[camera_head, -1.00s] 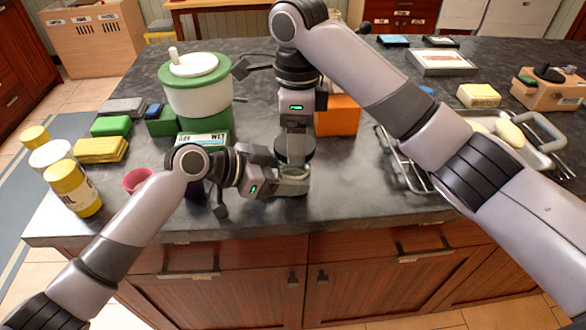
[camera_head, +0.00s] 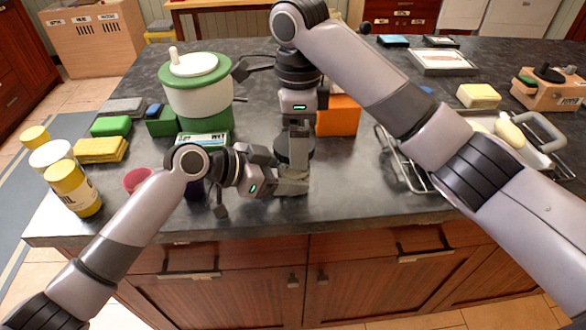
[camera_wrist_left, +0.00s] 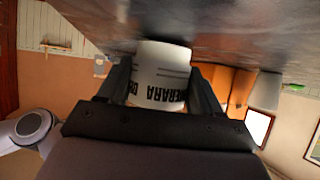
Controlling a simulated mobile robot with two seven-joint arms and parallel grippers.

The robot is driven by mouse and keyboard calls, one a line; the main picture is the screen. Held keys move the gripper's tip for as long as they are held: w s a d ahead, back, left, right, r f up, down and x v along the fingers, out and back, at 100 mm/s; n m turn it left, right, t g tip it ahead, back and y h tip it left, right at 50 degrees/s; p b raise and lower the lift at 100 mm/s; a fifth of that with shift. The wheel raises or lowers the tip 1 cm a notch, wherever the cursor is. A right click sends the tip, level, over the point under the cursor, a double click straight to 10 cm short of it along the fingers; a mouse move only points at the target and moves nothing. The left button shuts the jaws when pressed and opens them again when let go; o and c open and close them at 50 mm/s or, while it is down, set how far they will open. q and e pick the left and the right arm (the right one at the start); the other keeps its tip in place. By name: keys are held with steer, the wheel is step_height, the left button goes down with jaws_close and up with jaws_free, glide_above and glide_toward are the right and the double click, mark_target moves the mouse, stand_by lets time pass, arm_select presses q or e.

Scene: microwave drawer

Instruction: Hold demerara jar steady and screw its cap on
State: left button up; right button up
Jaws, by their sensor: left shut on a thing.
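The demerara jar (camera_head: 292,184) stands upright near the counter's front edge. My left gripper (camera_head: 285,182) comes from the left and is shut on it. In the left wrist view, the jar's white label with dark lettering (camera_wrist_left: 160,75) sits between both fingers. The dark cap (camera_head: 282,148) is at the top of the jar, partly hidden by my right gripper (camera_head: 299,150), which points straight down over it. I cannot tell whether the right fingers grip the cap or how tightly the cap sits.
A green and white pot (camera_head: 198,92) stands behind left, with green boxes and a yellow sponge (camera_head: 100,150). An orange box (camera_head: 338,116) is behind. A metal-handled tray (camera_head: 548,128) lies right.

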steer(key=n, duration=0.7)
steer(key=shift+c, duration=0.2)
steer(key=c, duration=1)
steer(key=m, duration=0.4)
steer(key=shift+m, duration=0.3)
steer(key=shift+c, duration=0.2)
steer(key=m, duration=0.4)
steer(key=shift+d+m, duration=0.1)
steer(key=shift+m, duration=0.3)
steer(key=o, duration=1.1)
